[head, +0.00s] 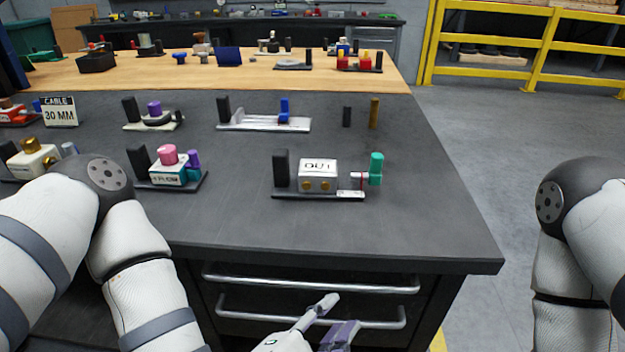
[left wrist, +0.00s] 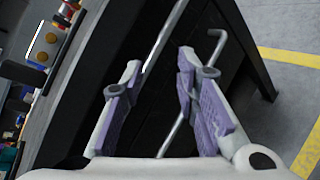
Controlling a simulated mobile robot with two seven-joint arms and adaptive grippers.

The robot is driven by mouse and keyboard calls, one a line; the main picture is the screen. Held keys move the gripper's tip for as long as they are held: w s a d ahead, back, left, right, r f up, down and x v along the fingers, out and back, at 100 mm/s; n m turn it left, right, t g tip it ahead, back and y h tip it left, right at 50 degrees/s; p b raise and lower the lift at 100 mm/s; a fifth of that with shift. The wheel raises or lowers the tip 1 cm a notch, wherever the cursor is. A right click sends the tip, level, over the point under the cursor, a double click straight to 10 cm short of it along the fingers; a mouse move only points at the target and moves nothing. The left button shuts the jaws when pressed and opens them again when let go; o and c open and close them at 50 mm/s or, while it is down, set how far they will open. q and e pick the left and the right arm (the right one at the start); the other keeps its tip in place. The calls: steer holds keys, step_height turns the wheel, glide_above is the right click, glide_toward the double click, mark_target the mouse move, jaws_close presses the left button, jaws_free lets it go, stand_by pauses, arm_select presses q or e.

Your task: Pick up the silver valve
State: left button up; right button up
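I cannot tell for sure which piece is the silver valve. One candidate is a silver-grey block marked OUT (head: 318,175), with two brass ports and a green-capped part (head: 376,168) at its right, on a dark base near the bench's front. Another is a flat silver piece (head: 250,124) with a blue upright, farther back. My left gripper (head: 335,321) is low in front of the drawers, below the bench top. In the left wrist view its purple-padded fingers (left wrist: 160,85) are apart with nothing between them. My right gripper is out of view; only its arm shows.
The dark bench top (head: 400,220) has free room at its right front. Drawer handles (head: 310,285) stick out below its edge. A pink-capped unit (head: 168,165) stands left of the OUT block. Yellow railing (head: 490,45) stands behind right.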

arm_select(q)
steer(key=w+a+r+n+t+y, duration=0.2)
steer(key=w+r+n+t, duration=0.4)
steer(key=r+n, duration=0.6)
steer(key=n+y, duration=0.3)
steer(key=y, duration=0.2)
glide_toward(280, 160)
steer(key=shift+d+f, duration=0.1)
steer(key=shift+f, duration=0.05)
steer(key=w, duration=1.1)
steer(key=shift+w+a+r, duration=0.25)
steer(key=shift+w+r, duration=0.05)
steer(key=shift+r, duration=0.05)
steer(key=shift+n, duration=0.3)
jaws_close()
